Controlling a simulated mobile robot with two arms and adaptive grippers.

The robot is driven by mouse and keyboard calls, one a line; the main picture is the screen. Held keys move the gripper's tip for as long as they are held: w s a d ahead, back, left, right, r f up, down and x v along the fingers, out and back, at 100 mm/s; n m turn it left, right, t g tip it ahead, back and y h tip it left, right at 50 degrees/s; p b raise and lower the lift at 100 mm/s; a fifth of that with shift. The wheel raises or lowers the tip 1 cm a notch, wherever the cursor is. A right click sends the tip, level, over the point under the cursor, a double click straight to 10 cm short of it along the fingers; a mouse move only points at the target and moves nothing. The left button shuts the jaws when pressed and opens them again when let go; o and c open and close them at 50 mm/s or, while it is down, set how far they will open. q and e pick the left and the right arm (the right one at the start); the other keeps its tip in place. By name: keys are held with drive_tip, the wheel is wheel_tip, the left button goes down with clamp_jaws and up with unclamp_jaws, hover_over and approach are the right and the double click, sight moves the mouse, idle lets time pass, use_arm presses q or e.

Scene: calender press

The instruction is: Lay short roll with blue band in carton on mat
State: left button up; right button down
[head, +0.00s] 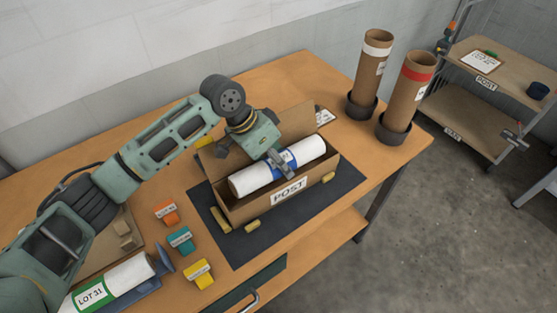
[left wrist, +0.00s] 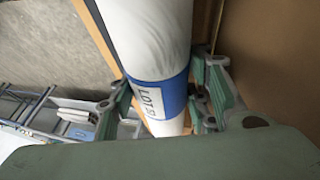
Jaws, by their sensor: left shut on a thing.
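The short white roll with a blue band (head: 252,181) is lengthwise at the mouth of the open cardboard carton (head: 250,209) labelled POST. Its upper side shows above the front rim; its underside is hidden, so I cannot tell whether it touches the bottom. The carton stands on the dark mat (head: 345,187), its back flaps raised. My left gripper (head: 281,160) comes from above and is shut on the roll at the band. In the left wrist view the fingers (left wrist: 160,105) are on both sides of the roll (left wrist: 150,40). My right gripper is out of view.
Small yellowish blocks (head: 253,227) lie around the carton. Orange (head: 166,213), teal (head: 181,240) and yellow (head: 198,273) tagged pieces sit left of the mat. A green-banded roll (head: 113,281) lies at front left. Two upright tubes (head: 369,67) (head: 405,93) stand at the table's right end.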

use_arm(q)
drive_tip(key=shift+s+a+f, duration=0.1)
drive_tip(key=shift+s+f, duration=0.05)
drive_tip(key=shift+f, duration=0.3)
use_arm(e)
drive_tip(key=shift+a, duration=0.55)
use_arm(q)
drive_tip(key=o, duration=1.1)
drive_tip(key=shift+c, duration=0.2)
drive_tip(key=o, duration=0.3)
drive_tip(key=shift+s+f, duration=0.1)
drive_tip(key=shift+o, duration=0.2)
drive_tip(key=shift+f, duration=0.1)
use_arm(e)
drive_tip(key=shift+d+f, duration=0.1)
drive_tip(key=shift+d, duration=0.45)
use_arm(q)
drive_tip(key=shift+c, duration=0.5)
drive_tip(key=shift+a, duration=0.1)
drive_tip(key=shift+c, duration=0.9)
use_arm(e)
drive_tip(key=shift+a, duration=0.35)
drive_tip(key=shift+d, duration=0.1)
